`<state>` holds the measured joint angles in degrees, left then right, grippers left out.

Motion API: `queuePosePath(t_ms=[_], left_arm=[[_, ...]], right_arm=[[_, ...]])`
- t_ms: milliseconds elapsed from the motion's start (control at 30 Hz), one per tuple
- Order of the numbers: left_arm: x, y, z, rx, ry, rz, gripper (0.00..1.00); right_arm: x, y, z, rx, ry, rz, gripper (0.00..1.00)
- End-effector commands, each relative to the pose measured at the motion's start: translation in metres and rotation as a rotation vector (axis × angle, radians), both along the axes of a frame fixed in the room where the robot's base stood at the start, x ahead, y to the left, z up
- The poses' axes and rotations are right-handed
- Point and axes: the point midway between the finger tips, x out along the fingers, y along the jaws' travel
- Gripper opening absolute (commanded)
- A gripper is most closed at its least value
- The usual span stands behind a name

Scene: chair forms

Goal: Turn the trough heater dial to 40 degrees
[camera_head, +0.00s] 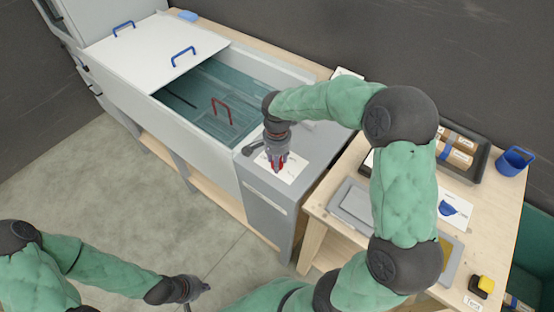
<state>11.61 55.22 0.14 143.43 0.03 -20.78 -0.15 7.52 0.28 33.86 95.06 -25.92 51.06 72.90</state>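The heater box (268,208) is the grey unit at the near right end of the water-filled trough (190,92). A white marked plate (291,176) lies on its top. A small red part (281,165), apparently the dial, shows at the plate, largely covered by my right gripper (277,162). That gripper points down onto it with its fingertips at the red part; I cannot tell whether they grip it. The dial's reading is too small and covered to read. My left gripper (200,292) is low at the bottom left, away from the heater, with its fingers spread and empty.
A dark lever-like handle (252,147) lies beside the plate. A red handle (221,111) stands in the trough. The wooden table (318,232) at right holds a grey tray (353,200), a dark box (463,153) and a blue mug (514,161). The floor at left is clear.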

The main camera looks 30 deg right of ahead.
Motion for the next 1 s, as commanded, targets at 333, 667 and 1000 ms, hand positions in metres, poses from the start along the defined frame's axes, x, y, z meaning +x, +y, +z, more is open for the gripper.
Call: queuePosePath(t_ms=[333,667,1000], left_arm=[[-0.0001,0.0,-0.0015,0.0,0.0,0.0,0.0],[0.0,0.0,-0.0027,0.0,0.0,0.0,0.0],[0.0,0.0,-0.003,0.0,0.0,0.0,0.0]], right_arm=[[0.0001,0.0,-0.0003,0.0,-0.001,-0.31,0.08],[0.0001,0.0,-0.0003,0.0,-0.001,-0.51,0.08],[0.0,0.0001,-0.0003,0.0,0.0,-0.583,0.08]])
